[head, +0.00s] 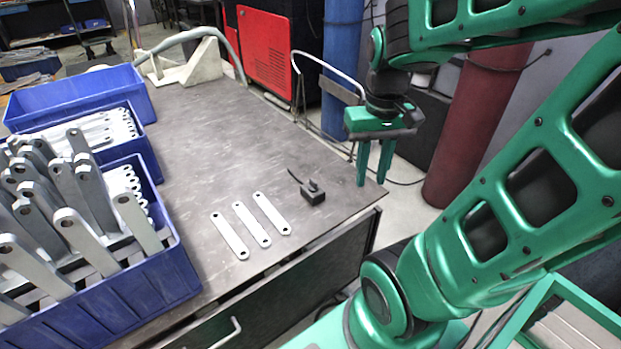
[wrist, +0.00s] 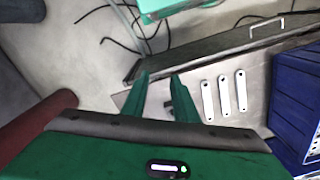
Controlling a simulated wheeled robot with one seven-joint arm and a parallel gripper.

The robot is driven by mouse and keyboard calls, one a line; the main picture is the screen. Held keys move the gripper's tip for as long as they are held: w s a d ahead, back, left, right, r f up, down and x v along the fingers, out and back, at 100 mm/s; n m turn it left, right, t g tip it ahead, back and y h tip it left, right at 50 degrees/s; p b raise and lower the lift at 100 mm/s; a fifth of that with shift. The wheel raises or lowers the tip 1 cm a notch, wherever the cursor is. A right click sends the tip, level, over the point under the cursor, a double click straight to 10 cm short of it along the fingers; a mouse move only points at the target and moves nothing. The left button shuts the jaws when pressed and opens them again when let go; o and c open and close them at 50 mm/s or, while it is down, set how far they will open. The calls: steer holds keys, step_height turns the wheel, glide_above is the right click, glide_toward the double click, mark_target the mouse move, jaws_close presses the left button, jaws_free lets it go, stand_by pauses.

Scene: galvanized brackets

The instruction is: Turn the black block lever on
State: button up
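The black block (head: 312,192) lies on the grey table (head: 205,130) near its front right part. A thin dark lever sticks out from it toward the back left; its exact setting is too small to tell. My gripper (head: 371,182) is open and empty, pointing down near the table's right corner, to the right of the block and apart from it. In the wrist view my gripper (wrist: 161,75) shows two green fingers spread apart. A small dark shape between them may be the block, partly hidden by the right finger.
Flat galvanized brackets (head: 252,222) lie to the left of the block. Blue bins (head: 110,308) with many brackets fill the table's left side. A bent metal bracket or rail (head: 320,68) stands at the right edge. The table middle is clear.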

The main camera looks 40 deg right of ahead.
steer(key=w+d+f+n, duration=0.2)
steer(key=w+f+n, duration=0.1)
steer(key=w, duration=1)
steer(key=n, duration=0.3)
glide_above(313, 180)
step_height(313, 180, down, 6)
step_height(313, 180, down, 10)
steer(key=shift+s+r, duration=0.1)
steer(key=shift+s, duration=0.05)
jaws_close()
